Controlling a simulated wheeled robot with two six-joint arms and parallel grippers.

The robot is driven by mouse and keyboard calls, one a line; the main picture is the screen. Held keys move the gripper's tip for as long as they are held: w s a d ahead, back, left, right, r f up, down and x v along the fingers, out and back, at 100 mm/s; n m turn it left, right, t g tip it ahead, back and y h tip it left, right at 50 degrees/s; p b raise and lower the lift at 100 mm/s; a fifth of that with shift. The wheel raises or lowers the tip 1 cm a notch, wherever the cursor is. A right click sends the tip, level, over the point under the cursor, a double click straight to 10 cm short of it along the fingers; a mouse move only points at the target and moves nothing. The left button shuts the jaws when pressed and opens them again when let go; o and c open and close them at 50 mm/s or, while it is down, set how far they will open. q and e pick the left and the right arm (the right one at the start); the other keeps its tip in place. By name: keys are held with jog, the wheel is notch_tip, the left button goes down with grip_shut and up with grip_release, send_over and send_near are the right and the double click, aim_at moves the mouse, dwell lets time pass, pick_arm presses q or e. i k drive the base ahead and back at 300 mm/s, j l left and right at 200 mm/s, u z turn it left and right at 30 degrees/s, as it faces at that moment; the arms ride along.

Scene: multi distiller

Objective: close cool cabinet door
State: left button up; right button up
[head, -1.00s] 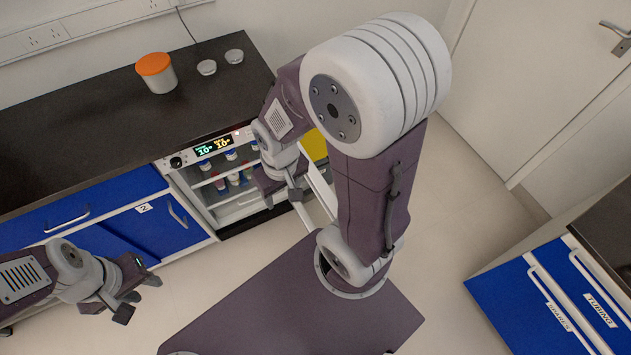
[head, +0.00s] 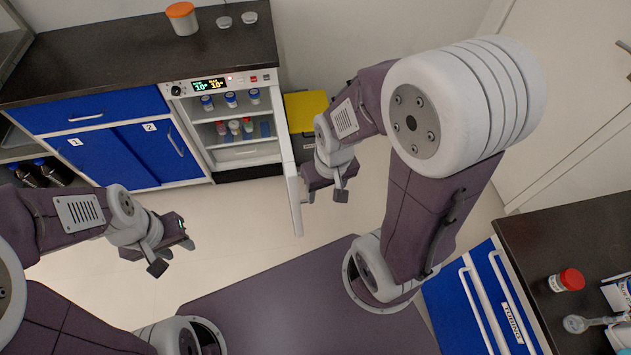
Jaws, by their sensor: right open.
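The cool cabinet (head: 232,148) stands under the dark counter with its front open. Bottles and vials stand on its shelves, and a lit display is on its top panel. Its door (head: 291,186) is swung out toward me, seen nearly edge-on. My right gripper (head: 324,194) is at the door's right side, open; whether it touches the door I cannot tell. My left gripper (head: 175,255) is over the floor, left of the door and apart from it. Its fingers look spread, with nothing between them.
Blue drawers and sliding doors (head: 150,150) are left of the cabinet. A yellow-lidded bin (head: 306,108) stands right of it, behind the door. A jar with an orange lid (head: 182,18) is on the counter. Another counter (head: 570,235) is at the right. Floor in front of the cabinet is clear.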

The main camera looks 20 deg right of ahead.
aim_at(291, 175)
jog(key=k+l, duration=0.15)
jog(key=l, duration=0.2)
jog(key=k+l, duration=0.15)
jog(key=l, duration=0.25)
jog(key=k+l, duration=0.15)
jog(key=l, duration=0.2)
jog(key=k, duration=0.65)
jog(key=i+l, duration=0.1)
jog(key=i, duration=0.5)
jog(key=i+l+u, duration=0.15)
jog(key=i, duration=0.45)
